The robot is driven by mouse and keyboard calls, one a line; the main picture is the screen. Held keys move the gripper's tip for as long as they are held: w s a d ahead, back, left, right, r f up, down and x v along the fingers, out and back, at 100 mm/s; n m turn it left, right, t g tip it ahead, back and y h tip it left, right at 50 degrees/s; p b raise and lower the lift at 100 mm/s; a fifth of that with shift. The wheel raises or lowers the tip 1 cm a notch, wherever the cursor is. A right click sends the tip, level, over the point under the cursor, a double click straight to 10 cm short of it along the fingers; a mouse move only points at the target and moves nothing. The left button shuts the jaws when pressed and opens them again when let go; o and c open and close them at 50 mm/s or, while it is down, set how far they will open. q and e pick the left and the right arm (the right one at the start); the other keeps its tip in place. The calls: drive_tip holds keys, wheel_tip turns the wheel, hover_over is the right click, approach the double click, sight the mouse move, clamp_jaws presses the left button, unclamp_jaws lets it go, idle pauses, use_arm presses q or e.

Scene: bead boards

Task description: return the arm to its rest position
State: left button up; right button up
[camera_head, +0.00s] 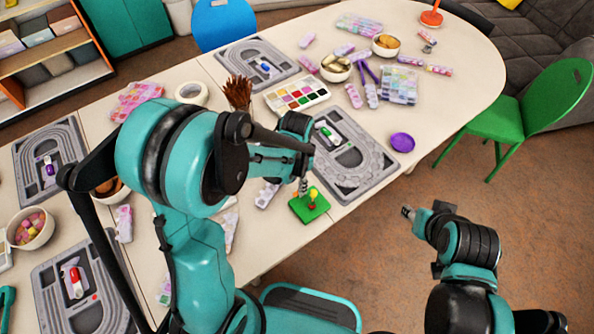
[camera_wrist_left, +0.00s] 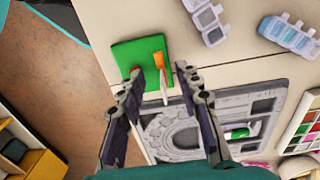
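My left gripper (camera_head: 303,187) hangs above the near edge of the table, over a small green board (camera_head: 318,211) with a red and a yellow-orange piece standing on it. In the left wrist view my left gripper (camera_wrist_left: 163,84) has its two fingers apart with nothing held between them. The green board (camera_wrist_left: 140,52) lies beyond the fingertips there, with an orange piece (camera_wrist_left: 187,62) near one finger; whether they touch I cannot tell. My right gripper (camera_head: 408,213) is at the lower right, clear of the table over the floor; its fingers are too small to read.
Grey bead boards (camera_head: 357,160) lie on the white table (camera_head: 460,95), with a paint tray (camera_head: 297,95), bowls (camera_head: 336,68) and a brush bundle (camera_head: 238,93) close behind my left arm. A purple dish (camera_head: 402,142) sits at the right edge. A green chair (camera_head: 518,118) stands right; floor before it is clear.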

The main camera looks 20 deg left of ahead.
use_arm(q)
wheel_tip(320, 180, up, 8)
drive_tip(key=s+a+r+n+t, duration=0.4)
drive_tip(key=s+r+n+t, duration=0.3)
drive_tip(key=s, duration=0.2)
drive_tip(key=shift+s+r+n, duration=0.25)
drive_tip(key=shift+r+n, duration=0.05)
drive_tip(key=shift+r, duration=0.1)
